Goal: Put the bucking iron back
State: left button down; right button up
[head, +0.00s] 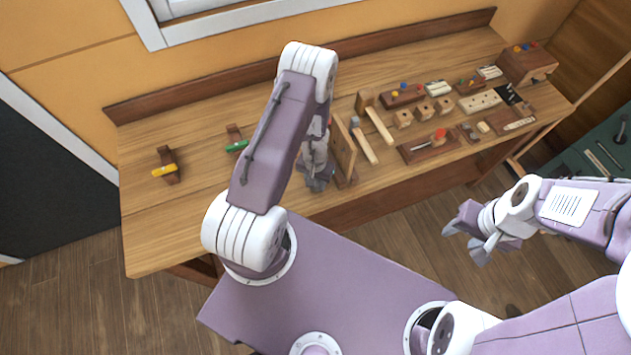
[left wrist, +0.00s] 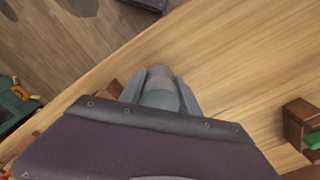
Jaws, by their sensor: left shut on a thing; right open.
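My left gripper (head: 318,184) is over the front part of the wooden bench, just left of an upright wooden board (head: 343,150). In the left wrist view its fingers (left wrist: 160,92) are shut on a rounded grey metal piece, which I take for the bucking iron (left wrist: 160,86). Bare bench top shows around it; I cannot tell whether it touches the wood. In the head view the gripper mostly hides the iron. My right gripper (head: 474,234) is open and empty, off the bench front, above the floor. I cannot make out which place belongs to the iron.
A hammer (head: 363,142) and a mallet (head: 376,118) lie right of the board. Several wooden blocks and racks (head: 430,146) crowd the bench's right half. A green-handled piece (head: 237,145) and a yellow-handled piece (head: 165,170) sit on the left. The bench's front left (head: 165,230) is clear.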

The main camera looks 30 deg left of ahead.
pick_arm(q)
jog(key=shift+f, duration=0.45)
jog(key=shift+f+b, duration=0.5)
jog(key=shift+b, duration=0.25)
jog(key=c, duration=0.8)
grip_release()
jog(key=shift+s, duration=0.1)
notch_tip(320, 180, up, 9)
jog(key=p, duration=0.9)
jog(key=shift+r, duration=0.2)
jog(key=shift+f, duration=0.1)
